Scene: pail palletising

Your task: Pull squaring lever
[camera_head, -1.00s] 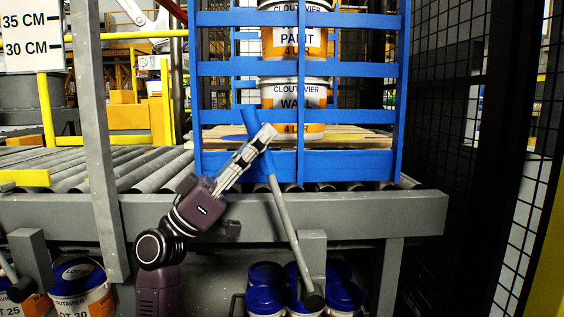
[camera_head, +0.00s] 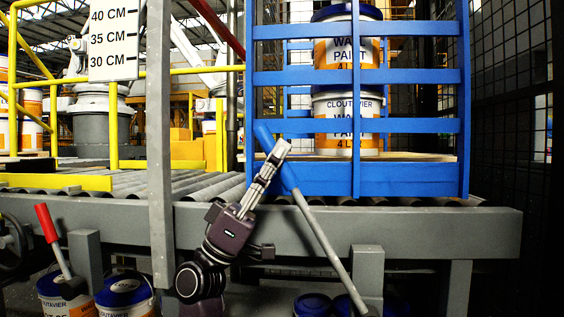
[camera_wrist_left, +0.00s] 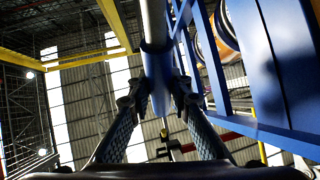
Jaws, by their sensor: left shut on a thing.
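The squaring lever is a grey rod (camera_head: 322,238) with a blue handle (camera_head: 264,137), in front of the conveyor at centre. It leans with its top to the left. My left gripper (camera_head: 280,158) is shut on the lever's handle from below left. In the left wrist view the blue handle (camera_wrist_left: 157,85) stands between my two fingers, and the rod (camera_wrist_left: 153,22) runs on to the top edge. The finger partly hides the handle in the head view. My right gripper is not in view.
A blue barred frame (camera_head: 410,180) stands behind the lever, with stacked paint pails (camera_head: 347,105) behind its bars. A grey conveyor beam (camera_head: 420,228) crosses the scene. A red-handled lever (camera_head: 47,224) and pails (camera_head: 125,298) are at lower left. A grey post (camera_head: 160,150) stands left of my gripper.

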